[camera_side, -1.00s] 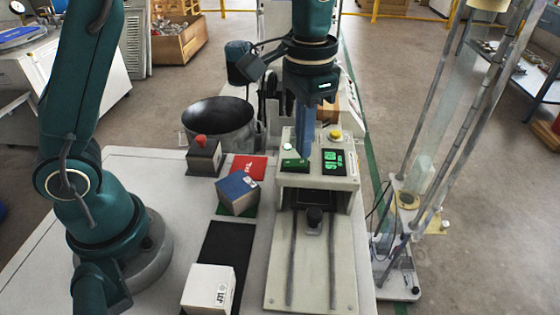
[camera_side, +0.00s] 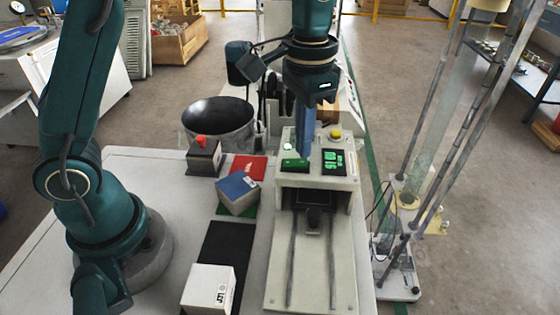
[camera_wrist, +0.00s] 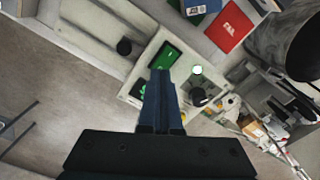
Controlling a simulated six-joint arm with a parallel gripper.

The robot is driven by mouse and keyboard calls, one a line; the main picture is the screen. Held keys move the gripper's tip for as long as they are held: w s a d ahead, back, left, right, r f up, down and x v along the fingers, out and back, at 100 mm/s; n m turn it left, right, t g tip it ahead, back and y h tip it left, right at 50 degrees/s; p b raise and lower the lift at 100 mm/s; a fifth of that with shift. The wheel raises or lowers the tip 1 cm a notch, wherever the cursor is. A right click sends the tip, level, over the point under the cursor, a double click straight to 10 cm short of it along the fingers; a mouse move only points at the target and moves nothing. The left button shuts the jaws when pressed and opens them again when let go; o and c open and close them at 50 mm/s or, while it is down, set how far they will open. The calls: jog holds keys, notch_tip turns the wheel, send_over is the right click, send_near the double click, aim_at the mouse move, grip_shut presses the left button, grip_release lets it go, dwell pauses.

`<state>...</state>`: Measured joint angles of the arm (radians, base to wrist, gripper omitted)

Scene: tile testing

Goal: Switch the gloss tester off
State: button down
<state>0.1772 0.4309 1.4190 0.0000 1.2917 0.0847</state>
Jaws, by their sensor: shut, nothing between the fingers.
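The gloss tester (camera_side: 345,183) is a pale box with a sliding bed in front, standing at the right of the bench in the side view. Its sloping top has two lit green displays, the left one (camera_side: 294,163) and the right one (camera_side: 334,162). A round whitish-green lit button (camera_side: 289,147) sits behind the left display and also shows in the wrist view (camera_wrist: 197,70). A yellow button (camera_side: 335,134) sits at the back right. My gripper (camera_side: 304,157) is shut and empty, its blue fingers pointing down over the top between the displays. Contact cannot be told.
A blue-topped block (camera_side: 238,194), a red card (camera_side: 248,167), a block with a red knob (camera_side: 203,157) and a white block (camera_side: 209,289) lie left of the tester. A dark round tub (camera_side: 218,122) stands behind. A tall rod stand (camera_side: 400,250) is at the right.

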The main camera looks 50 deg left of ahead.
aim_at(302, 161)
jog(key=shift+f, duration=0.95)
dwell(0.5)
jog(key=shift+r, duration=3.5)
jog(key=shift+r, duration=0.1)
jog(key=s+a+r+n+t, duration=0.1)
jog(key=s+a+r+t, duration=0.3)
jog(key=s, duration=0.3)
jog(key=s+a+f+n+t, duration=0.1)
jog(key=s+f+n, duration=0.1)
jog(key=s+f, duration=0.4)
jog(key=shift+s+a+f+t, duration=0.2)
jog(key=shift+s+f+t, duration=0.1)
jog(key=shift+s, duration=0.2)
